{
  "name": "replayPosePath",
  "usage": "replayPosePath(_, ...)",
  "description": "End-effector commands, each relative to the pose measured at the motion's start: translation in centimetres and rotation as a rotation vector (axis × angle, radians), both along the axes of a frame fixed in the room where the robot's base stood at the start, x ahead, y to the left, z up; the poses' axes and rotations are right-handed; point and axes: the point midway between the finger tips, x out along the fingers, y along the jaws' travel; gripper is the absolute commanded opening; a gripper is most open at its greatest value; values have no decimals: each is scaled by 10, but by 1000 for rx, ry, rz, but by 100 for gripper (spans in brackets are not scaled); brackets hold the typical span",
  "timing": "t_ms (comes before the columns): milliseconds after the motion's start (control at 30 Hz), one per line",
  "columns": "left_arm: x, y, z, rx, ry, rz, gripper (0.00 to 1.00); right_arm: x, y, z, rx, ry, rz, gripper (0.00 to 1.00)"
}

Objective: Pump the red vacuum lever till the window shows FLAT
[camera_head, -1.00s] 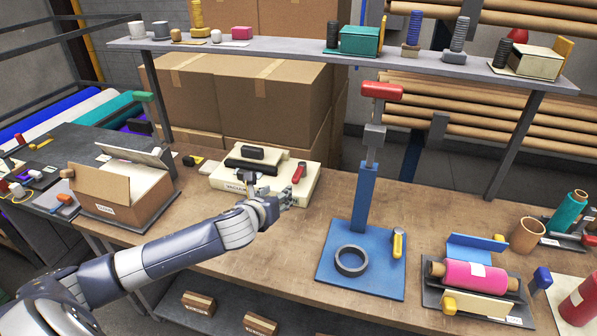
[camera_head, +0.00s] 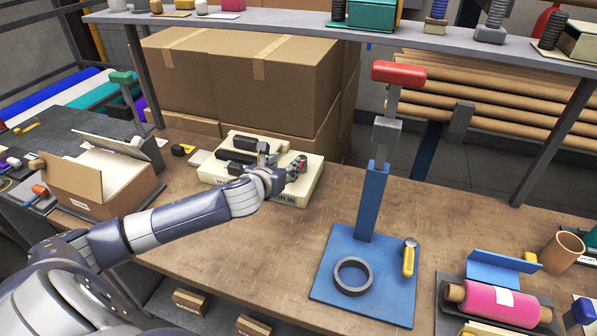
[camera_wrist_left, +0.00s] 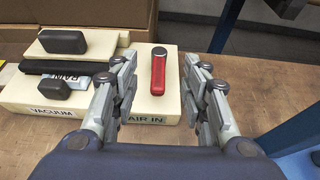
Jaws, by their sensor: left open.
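The cream vacuum machine (camera_head: 310,190) stands on the wooden bench, left of centre. My left gripper (camera_head: 297,168) reaches over the machine at the red lever. In the left wrist view its fingers (camera_wrist_left: 160,85) are open, one on each side of the lever, with a gap on the right. My right gripper is not in view.
A blue press stand (camera_head: 372,205) with a red handle and a black ring on its base stands to the right. A pink roll (camera_head: 490,300) lies in a holder at far right. An open carton (camera_head: 100,190) is at left. A shelf (camera_head: 280,22) crosses above the back.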

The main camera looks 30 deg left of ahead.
Motion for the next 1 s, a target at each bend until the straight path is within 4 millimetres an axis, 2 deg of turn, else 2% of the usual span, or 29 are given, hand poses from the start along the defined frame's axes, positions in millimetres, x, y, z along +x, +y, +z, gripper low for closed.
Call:
replayPosePath(33,0,0,-13,0,0,0,42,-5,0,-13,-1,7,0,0)
replayPosePath(200,0,0,-35,0,0,0,42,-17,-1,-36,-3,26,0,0)
replayPosePath(333,0,0,-47,0,0,0,42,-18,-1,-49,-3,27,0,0)
replayPosePath(567,7,2,-51,-1,0,3,42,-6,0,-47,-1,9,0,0)
replayPosePath(1000,67,16,-76,-3,-1,2,42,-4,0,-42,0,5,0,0)
